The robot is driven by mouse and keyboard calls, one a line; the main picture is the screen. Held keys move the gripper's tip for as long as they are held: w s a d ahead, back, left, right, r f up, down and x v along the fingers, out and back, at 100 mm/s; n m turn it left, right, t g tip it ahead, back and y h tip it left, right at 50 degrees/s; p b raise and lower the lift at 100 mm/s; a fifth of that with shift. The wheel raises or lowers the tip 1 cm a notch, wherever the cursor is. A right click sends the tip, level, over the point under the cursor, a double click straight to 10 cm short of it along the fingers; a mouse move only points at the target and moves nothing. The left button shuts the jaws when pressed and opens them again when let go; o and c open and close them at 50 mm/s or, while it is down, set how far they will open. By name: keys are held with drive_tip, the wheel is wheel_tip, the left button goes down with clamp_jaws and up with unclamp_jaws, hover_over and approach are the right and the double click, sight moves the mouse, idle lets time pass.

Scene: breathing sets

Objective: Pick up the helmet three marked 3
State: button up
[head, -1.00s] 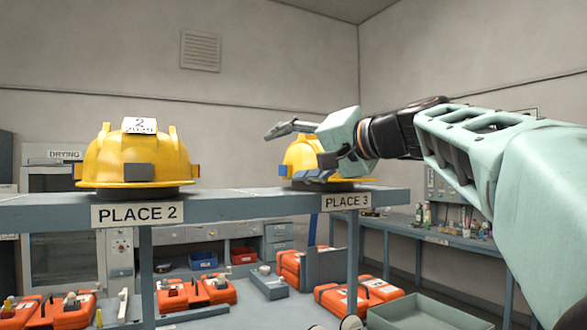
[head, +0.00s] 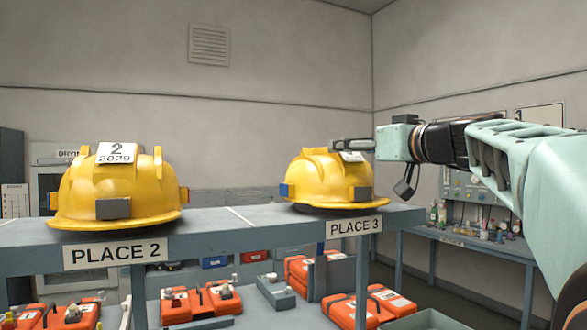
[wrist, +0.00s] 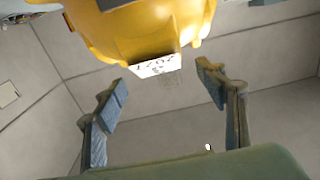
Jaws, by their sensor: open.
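The yellow helmet at PLACE 3 (head: 318,178) sits upright on the raised shelf, with a white label (head: 352,156) on its upper right side. Its number cannot be read in the head view. In the wrist view the helmet (wrist: 135,30) fills the top middle, its label (wrist: 155,67) turned over and only partly legible. My gripper (head: 368,150) is at the helmet's right side at label height, one finger overlapping the label in the picture. In the wrist view my gripper (wrist: 162,82) is open, its fingers apart with the label just beyond the gap. I cannot tell whether they touch.
A second yellow helmet (head: 118,190) marked 2 sits at PLACE 2 on the same shelf (head: 212,226). Orange cases (head: 368,308) lie below the shelf. A side bench (head: 480,246) with bottles stands at the right. Between the two helmets the shelf top is clear.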

drive_tip(key=shift+w+a+r, duration=0.15)
drive_tip(key=shift+w+a, duration=0.15)
drive_tip(key=p+x, duration=0.2)
drive_tip(key=x, duration=0.2)
drive_tip(key=shift+w, duration=0.25)
drive_tip(key=p+x, duration=0.4)
drive_tip(key=shift+w+a, duration=0.2)
drive_tip(key=shift+w, duration=0.15)
drive_tip(key=shift+w+a+f, duration=0.1)
drive_tip(key=shift+w+f, duration=0.15)
drive_tip(key=shift+w, duration=0.15)
drive_tip(key=shift+c, duration=0.6)
drive_tip(key=shift+r, duration=0.1)
clamp_jaws()
